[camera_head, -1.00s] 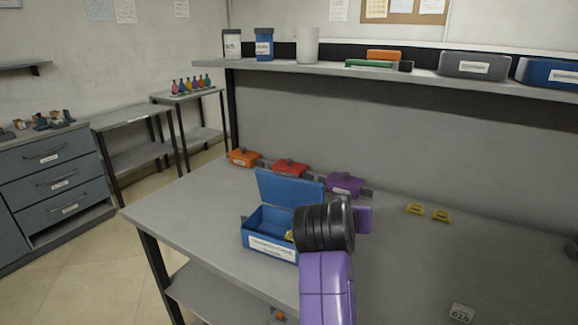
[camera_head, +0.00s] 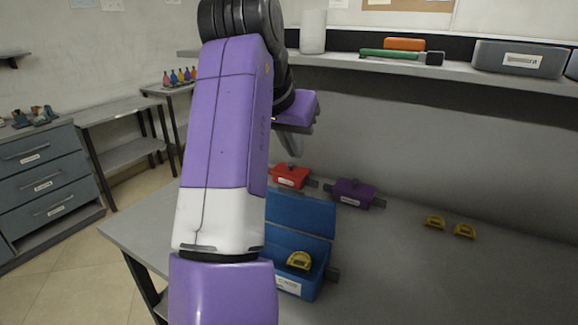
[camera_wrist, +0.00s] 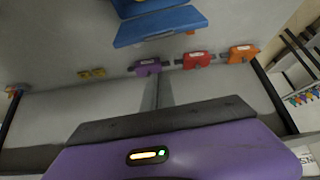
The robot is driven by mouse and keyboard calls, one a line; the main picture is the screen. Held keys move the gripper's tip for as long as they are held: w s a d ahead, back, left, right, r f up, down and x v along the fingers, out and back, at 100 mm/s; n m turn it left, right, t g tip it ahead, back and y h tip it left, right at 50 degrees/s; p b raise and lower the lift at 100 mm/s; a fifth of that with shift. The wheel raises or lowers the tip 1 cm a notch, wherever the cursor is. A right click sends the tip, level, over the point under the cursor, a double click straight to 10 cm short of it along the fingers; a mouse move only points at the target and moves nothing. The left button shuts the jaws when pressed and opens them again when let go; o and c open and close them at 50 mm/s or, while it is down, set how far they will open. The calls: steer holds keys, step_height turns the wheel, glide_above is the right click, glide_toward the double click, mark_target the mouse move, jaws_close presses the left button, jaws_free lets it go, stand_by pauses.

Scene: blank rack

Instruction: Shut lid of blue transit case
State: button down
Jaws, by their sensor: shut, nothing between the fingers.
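The blue transit case (camera_head: 306,287) stands on the workbench with its lid (camera_head: 300,214) raised, leaning back on the far side. A yellow item (camera_head: 299,260) lies inside. My arm hides part of the case's left side. In the wrist view the open lid (camera_wrist: 160,26) shows at the top, with the case partly cut off. My gripper (camera_head: 292,148) is shut and empty. In the head picture it shows above the lid, apart from it, partly behind my arm.
A red case (camera_head: 290,177) and a purple case (camera_head: 353,193) sit behind the blue one. Two yellow items (camera_head: 449,227) lie to the right on the bench (camera_head: 420,275). A loaded shelf (camera_head: 455,78) runs above. The bench's right side is mostly clear.

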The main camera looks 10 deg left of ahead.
steer(key=p, duration=0.2)
glide_above(294, 208)
steer(key=w, duration=0.1)
step_height(294, 208, down, 8)
steer(key=shift+w+a+f, duration=0.1)
steer(key=shift+s+f, duration=0.1)
steer(key=shift+s, duration=0.5)
